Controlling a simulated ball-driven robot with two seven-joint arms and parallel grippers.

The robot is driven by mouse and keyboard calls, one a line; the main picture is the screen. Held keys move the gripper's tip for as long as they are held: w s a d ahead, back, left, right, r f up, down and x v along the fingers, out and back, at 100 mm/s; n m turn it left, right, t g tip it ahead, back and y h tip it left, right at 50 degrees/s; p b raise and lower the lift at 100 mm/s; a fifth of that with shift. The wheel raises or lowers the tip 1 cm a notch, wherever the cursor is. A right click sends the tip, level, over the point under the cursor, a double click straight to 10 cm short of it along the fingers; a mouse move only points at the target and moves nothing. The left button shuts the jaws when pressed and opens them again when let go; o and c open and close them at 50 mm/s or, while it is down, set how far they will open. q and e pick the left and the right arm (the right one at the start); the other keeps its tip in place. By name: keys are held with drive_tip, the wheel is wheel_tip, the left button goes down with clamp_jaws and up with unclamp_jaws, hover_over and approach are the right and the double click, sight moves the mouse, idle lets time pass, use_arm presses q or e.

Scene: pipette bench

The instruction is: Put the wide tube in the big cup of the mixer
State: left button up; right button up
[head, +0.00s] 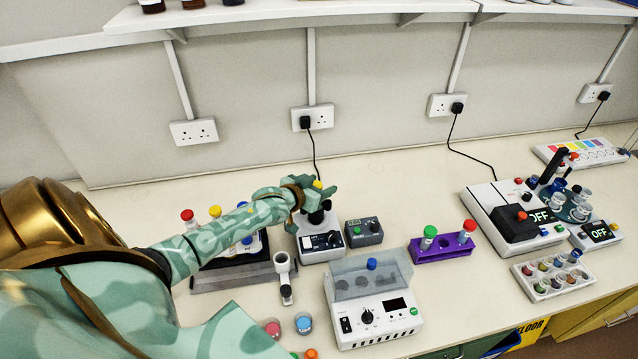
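The mixer (321,252) is a small white box with a black front panel and black cup parts on top. It stands at the middle of the bench, and my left gripper partly hides its top. My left gripper (312,190) is right above the mixer, its fingers around a tube with a yellow cap (318,184). The cap shows between the fingers, and the gripper looks shut on it. The tube's body is mostly hidden, so I cannot tell whether its lower end is inside a cup or above it. My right gripper is not in view.
A tube rack (233,273) with several capped tubes stands left of the mixer, under my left arm. A grey knob box (363,232) is close on the right. A white device (380,321) stands in front. A purple rack (442,248) holds two tubes. Bench behind is clear.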

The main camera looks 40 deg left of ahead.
use_arm(q)
drive_tip(key=shift+s, duration=0.1)
drive_tip(key=p+v, duration=0.2)
drive_tip(key=v, duration=1.4)
drive_tip(key=shift+d+r, duration=0.15)
